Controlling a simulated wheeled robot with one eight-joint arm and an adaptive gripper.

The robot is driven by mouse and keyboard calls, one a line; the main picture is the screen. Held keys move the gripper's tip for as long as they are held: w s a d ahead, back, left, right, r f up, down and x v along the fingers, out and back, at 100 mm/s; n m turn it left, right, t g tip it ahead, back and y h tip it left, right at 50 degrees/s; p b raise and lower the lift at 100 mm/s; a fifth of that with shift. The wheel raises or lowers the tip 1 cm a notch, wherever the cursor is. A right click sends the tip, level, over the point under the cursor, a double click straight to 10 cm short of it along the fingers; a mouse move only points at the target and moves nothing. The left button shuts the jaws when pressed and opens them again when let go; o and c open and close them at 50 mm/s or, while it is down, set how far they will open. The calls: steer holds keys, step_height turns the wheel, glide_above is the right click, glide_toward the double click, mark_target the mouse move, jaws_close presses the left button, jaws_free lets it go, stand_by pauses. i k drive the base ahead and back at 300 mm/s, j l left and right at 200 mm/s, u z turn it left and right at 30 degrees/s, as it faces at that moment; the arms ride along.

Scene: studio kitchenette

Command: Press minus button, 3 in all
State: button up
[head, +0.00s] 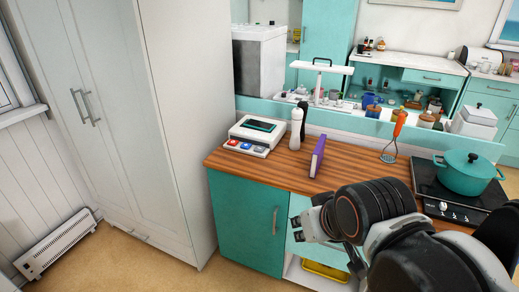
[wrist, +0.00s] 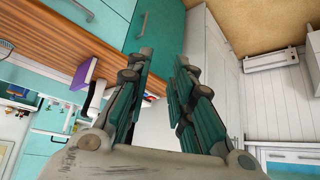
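A white push-button device (head: 257,134) with a dark greenish screen sits at the left end of the wooden counter. My gripper (head: 312,224) is in front of the counter, to the right of and apart from the device. In the wrist view my gripper (wrist: 164,62) has its fingers spread with nothing between them. There, the left finger mostly hides the device.
A purple book (head: 318,156) stands upright right of the device, with a white bottle (head: 296,127) and a dark mill (head: 303,123) behind. A tall white cabinet (head: 130,110) borders the counter's left.

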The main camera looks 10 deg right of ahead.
mark_target(258, 148)
steer(key=i+j+z, duration=0.35)
steer(key=i+j, duration=0.15)
steer(key=i, duration=0.2)
steer(key=i+j+z, duration=0.3)
steer(key=i+j, duration=0.3)
steer(key=j, duration=0.1)
